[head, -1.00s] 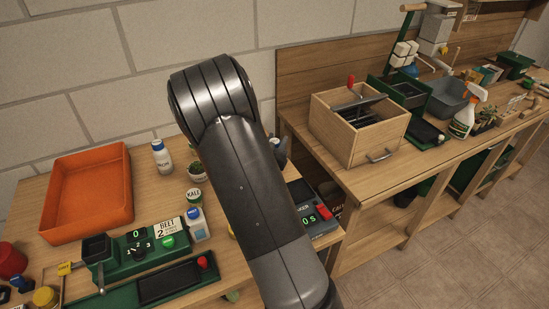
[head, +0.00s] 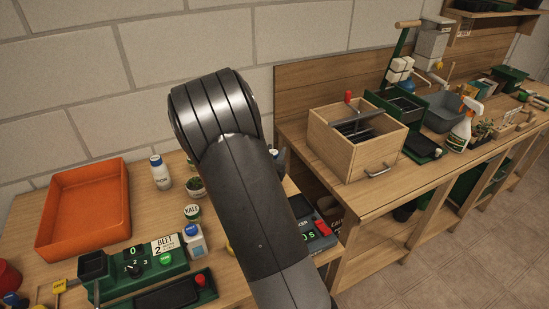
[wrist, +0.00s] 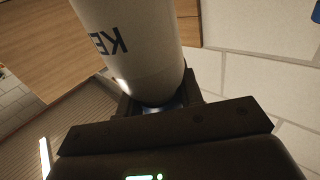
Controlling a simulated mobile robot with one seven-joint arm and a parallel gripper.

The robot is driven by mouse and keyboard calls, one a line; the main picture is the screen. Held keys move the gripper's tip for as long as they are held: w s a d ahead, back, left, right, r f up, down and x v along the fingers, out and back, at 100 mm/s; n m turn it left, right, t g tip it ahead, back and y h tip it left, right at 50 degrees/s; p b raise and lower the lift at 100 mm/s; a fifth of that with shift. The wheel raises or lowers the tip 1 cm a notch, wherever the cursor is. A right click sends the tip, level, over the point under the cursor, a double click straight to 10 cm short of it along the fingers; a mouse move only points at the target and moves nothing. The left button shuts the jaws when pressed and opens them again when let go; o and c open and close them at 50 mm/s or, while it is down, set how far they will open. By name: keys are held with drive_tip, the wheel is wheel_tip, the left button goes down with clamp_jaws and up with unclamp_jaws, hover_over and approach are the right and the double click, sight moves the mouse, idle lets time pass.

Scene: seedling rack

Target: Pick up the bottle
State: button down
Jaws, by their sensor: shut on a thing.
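A white bottle with dark lettering, partly readable as "KE", is in the wrist view (wrist: 135,45). It fills the top middle and its upper part runs out of the picture. My gripper (wrist: 158,100) is shut on this bottle, with a dark finger on each side of its near end. Two other white bottles with blue caps stand on the left bench in the head view: one at the back (head: 160,172) and one nearer the front (head: 194,243).
An orange tray (head: 84,240) lies on the left bench, with a green device (head: 145,274) in front. On the right bench stand a wooden box (head: 343,152) and a spray bottle (head: 463,128). A block wall is behind.

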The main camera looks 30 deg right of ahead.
drive_tip(key=r, duration=0.3)
drive_tip(key=shift+s+d, duration=0.25)
drive_tip(key=shift+s, duration=0.05)
drive_tip(key=s+d+r, duration=0.6)
drive_tip(key=s+d, duration=0.1)
drive_tip(key=s, duration=0.1)
drive_tip(key=shift+d+r, duration=0.15)
drive_tip(key=shift+r, duration=0.15)
